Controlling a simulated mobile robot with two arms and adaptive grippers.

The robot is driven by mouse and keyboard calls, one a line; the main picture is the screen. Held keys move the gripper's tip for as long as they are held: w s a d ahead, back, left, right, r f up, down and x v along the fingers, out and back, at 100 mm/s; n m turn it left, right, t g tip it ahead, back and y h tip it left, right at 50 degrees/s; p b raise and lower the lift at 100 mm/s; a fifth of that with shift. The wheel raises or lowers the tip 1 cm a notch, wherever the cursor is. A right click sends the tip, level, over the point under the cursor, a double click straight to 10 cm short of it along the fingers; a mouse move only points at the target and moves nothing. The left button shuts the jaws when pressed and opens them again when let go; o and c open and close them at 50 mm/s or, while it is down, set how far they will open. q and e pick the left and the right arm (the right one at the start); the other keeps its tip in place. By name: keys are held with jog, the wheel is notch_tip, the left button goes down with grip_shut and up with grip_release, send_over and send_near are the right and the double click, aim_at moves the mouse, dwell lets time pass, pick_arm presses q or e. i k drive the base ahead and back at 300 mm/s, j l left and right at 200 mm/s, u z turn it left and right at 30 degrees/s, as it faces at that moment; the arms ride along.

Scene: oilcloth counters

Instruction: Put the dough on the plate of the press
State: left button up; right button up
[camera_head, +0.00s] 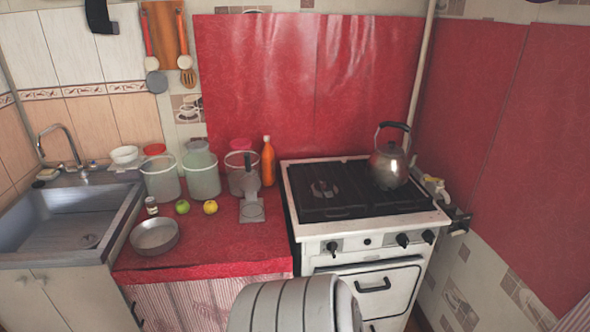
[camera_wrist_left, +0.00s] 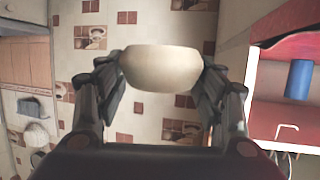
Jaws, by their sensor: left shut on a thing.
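In the left wrist view, my left gripper (camera_wrist_left: 161,84) is shut on the pale beige, rounded dough (camera_wrist_left: 160,66), with a finger on each side of it. Tiled wall shows behind the dough, and nothing is seen under it. The head view shows neither the dough nor a gripper. There the grey press (camera_head: 250,180) stands on the red counter, left of the stove. My right gripper is in neither view.
Clear containers (camera_head: 202,180) stand behind the press, with an orange bottle (camera_head: 268,162). A metal bowl (camera_head: 154,236), a green fruit (camera_head: 182,207) and a yellow fruit (camera_head: 210,207) are to its left. The stove (camera_head: 350,225) bears a kettle (camera_head: 389,167). The counter's front (camera_head: 225,250) is clear.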

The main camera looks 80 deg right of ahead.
aim_at(252, 210)
jog(key=z, duration=1.7)
jog(key=i+l+z, duration=0.3)
jog(key=z, duration=0.2)
jog(key=i+l+z, duration=0.25)
jog(key=i+z, duration=0.2)
jog(key=i+l, duration=0.15)
jog(key=i, duration=0.35)
jog(key=i+l, duration=0.15)
jog(key=i, duration=0.3)
